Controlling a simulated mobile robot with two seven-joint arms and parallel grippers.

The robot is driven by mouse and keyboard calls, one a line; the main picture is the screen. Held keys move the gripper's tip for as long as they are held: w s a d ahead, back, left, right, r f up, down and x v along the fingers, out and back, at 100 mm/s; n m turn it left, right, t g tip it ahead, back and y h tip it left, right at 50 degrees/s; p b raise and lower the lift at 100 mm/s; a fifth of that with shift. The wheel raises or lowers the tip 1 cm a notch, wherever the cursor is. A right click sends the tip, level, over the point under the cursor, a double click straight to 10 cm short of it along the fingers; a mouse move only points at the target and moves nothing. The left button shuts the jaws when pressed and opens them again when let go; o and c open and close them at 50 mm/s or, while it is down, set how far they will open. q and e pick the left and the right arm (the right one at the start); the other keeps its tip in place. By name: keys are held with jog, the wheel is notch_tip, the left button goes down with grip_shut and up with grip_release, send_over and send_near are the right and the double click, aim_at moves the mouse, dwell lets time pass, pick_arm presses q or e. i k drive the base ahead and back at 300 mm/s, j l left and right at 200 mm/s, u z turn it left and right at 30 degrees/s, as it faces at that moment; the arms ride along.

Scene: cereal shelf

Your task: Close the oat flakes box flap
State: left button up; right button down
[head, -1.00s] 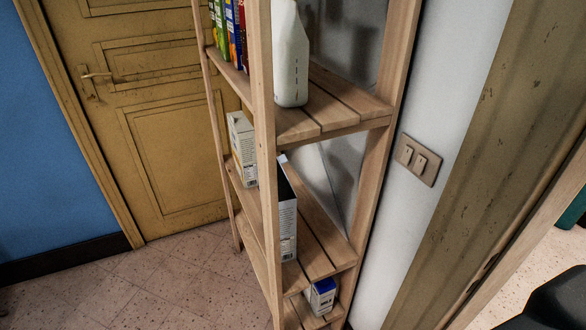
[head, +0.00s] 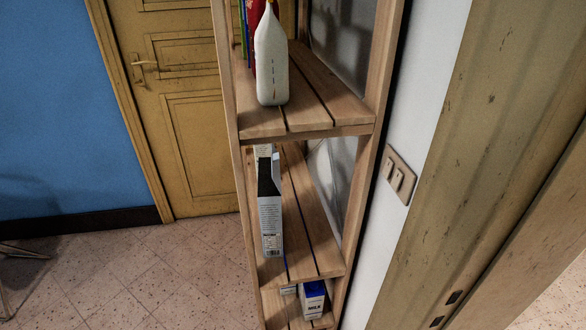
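On the middle board of the wooden shelf (head: 318,222) stands a tall box (head: 270,223) with a grey printed side and a dark upper part. Part of another pale box (head: 263,150) shows behind it. I cannot tell which box is the oat flakes box, and no flap can be made out clearly. Neither of my grippers is in the head view.
A white bottle (head: 271,60) stands on the upper board, with coloured boxes (head: 256,30) behind it. A milk carton (head: 313,299) is on the lowest visible board.

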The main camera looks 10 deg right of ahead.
aim_at(276, 156)
jog(key=k+l, duration=0.1)
jog(key=l, duration=0.35)
jog(key=i+j+z, duration=0.15)
jog(key=j, duration=0.25)
jog(key=i+j+z, duration=0.1)
jog(key=j, duration=0.25)
jog(key=i+j+z, duration=0.15)
jog(key=j, duration=0.3)
jog(key=i+j+z, duration=0.1)
jog(key=j, duration=0.3)
jog(key=i+j+z, duration=0.15)
jog(key=j, duration=0.25)
